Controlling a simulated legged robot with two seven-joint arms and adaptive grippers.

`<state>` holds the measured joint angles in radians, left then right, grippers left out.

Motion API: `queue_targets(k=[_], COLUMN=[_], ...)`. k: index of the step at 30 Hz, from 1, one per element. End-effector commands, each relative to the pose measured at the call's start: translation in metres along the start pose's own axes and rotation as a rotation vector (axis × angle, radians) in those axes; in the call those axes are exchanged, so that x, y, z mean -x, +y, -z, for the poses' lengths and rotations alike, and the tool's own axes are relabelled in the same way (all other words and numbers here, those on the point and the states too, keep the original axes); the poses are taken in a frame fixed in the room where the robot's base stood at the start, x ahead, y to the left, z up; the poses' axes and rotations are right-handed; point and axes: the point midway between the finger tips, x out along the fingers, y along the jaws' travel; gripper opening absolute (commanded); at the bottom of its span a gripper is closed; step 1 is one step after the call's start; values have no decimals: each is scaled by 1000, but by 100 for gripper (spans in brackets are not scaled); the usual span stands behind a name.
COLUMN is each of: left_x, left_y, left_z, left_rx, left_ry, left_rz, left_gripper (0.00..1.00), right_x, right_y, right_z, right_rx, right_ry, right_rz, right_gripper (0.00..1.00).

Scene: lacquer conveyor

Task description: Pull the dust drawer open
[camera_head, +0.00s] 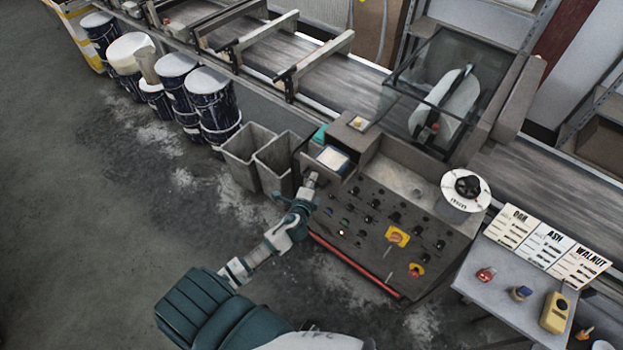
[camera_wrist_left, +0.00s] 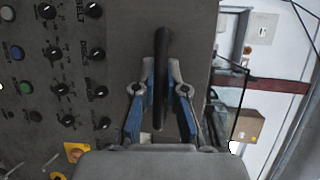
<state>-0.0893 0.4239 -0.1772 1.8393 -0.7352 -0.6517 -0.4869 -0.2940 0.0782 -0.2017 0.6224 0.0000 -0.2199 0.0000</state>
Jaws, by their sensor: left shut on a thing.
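The grey control cabinet (camera_head: 388,262) of the conveyor machine stands in the middle of the head view. At its upper left corner is a dark box with a pale top (camera_head: 333,158), which looks like the dust drawer; I cannot tell how far out it is. My left gripper (camera_head: 311,181) is right at the near side of this box. In the left wrist view, the blue fingers of my left gripper (camera_wrist_left: 160,82) are shut on an upright black bar handle (camera_wrist_left: 161,48) in front of a plain grey panel (camera_wrist_left: 193,30). My right gripper is not in view.
Two grey bins (camera_head: 248,153) stand close left of the box. Blue drums (camera_head: 212,100) line the conveyor further left. The floor (camera_head: 100,215) at the left is clear.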

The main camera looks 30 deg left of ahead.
Motion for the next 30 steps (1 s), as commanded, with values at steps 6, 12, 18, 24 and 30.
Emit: queue_targets(k=[6, 12, 18, 24, 30], left_x=[1, 0, -1, 10, 51], left_y=[6, 5, 4, 4, 5], left_z=[4, -1, -2, -1, 0], left_rx=[3, 4, 4, 4, 4], left_ry=[10, 7, 6, 6, 7], left_rz=[-9, -7, -6, -6, -7], left_gripper=[23, 23, 23, 23, 23], right_x=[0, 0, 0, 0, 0], right_y=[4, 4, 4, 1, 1], right_z=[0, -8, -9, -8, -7], right_rx=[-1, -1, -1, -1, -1], right_ry=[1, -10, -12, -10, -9], right_rz=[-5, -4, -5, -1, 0], right_gripper=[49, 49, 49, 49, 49])
